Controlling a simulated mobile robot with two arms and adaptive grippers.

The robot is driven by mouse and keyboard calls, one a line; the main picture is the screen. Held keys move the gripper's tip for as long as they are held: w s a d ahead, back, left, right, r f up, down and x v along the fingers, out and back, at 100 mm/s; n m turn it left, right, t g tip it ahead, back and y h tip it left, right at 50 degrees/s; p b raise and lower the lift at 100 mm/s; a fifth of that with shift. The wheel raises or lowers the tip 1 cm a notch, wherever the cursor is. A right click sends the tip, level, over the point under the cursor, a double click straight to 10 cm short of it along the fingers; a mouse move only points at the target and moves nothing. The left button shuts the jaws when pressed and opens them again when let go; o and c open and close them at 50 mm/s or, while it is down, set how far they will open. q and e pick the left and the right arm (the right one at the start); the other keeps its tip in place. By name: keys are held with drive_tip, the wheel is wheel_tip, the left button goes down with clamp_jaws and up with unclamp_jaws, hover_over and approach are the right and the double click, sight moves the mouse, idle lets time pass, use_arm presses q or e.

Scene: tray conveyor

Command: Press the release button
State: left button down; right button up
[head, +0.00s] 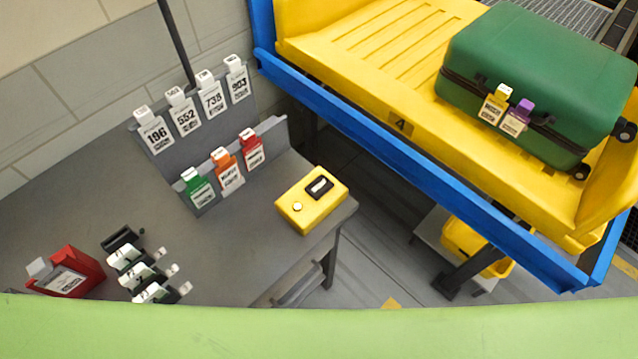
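A yellow control box (290,213) sits on the right end of the grey table, close to its edge. Its top carries a small pale round button (297,207) and a black rectangular piece (312,193) with a white mark. I cannot read any label on the box. Nothing touches or covers it. Neither of my grippers is in the head view.
The grey table (90,195) holds numbered tags, coloured tags, a red box (75,270) and small clips. A gap separates table and conveyor.

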drive_tip(key=shift+s, duration=0.5)
drive_tip(key=shift+c, duration=0.7)
clamp_jaws()
drive_tip(key=shift+w, duration=0.3)
